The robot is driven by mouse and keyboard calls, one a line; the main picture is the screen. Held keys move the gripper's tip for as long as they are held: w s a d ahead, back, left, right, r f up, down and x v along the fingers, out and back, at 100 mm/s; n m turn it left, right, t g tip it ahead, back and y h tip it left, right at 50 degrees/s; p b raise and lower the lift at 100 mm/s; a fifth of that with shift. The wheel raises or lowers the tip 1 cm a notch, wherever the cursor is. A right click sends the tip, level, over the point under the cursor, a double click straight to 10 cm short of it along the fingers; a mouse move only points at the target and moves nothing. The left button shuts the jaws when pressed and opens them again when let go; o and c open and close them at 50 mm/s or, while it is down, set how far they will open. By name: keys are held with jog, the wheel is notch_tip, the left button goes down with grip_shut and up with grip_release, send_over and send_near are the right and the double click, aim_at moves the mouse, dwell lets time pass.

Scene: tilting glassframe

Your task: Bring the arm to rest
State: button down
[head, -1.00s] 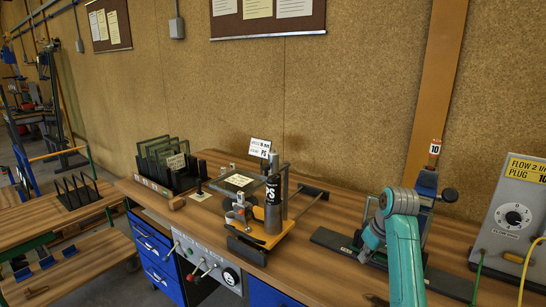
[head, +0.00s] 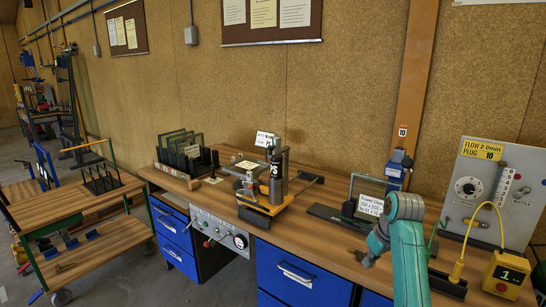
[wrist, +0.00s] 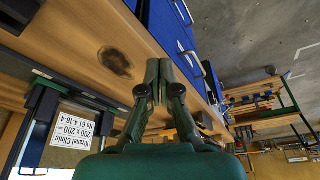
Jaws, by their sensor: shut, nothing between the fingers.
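My arm (head: 408,255) shows teal with a grey joint at the lower right of the head view, over the front of the wooden bench. My gripper (wrist: 160,75) is shut and empty in the wrist view, its dark fingers together near the bench's front edge. In the head view, part of it shows as a dark shape left of the arm. A framed glass pane (head: 368,190) with a white label stands upright on a dark rail behind the arm. Its label (wrist: 74,133) shows upside down at the lower left of the wrist view, apart from the fingers.
A clamping fixture (head: 265,190) stands mid-bench, with a rack of dark panes (head: 182,150) left of it. A flow panel (head: 490,195) and yellow handheld box (head: 506,272) are at right. Bare bench top (head: 315,235) lies between fixture and arm. A wooden cart (head: 60,205) is at left.

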jog(key=s+a+f+m+t, duration=0.15)
jog(key=s+f, duration=0.25)
jog(key=f, duration=0.7)
jog(key=s+a+f+t, duration=0.15)
jog(key=s+f, duration=0.35)
jog(key=f, duration=0.5)
jog(key=s+a+f+m+t+h, duration=0.1)
jog(key=s+a+f, duration=0.1)
jog(key=s+f, duration=0.45)
jog(key=s+a+f+m+t, duration=0.1)
jog(key=s+a+f, duration=0.15)
jog(key=s, duration=0.75)
jog(key=s+r+t, duration=0.2)
jog(key=s, duration=0.8)
jog(key=s+r+t, duration=0.2)
jog(key=s+r, duration=0.1)
jog(key=s, duration=0.8)
jog(key=s+a+r+m+t, duration=0.1)
jog(key=s+r+t, duration=0.1)
jog(key=s+r, duration=1.1)
notch_tip(320, 180, up, 3)
jog(key=shift+s+a+f+t, duration=0.15)
jog(key=shift+a+f+t, duration=0.05)
jog(key=shift+a+t, duration=0.1)
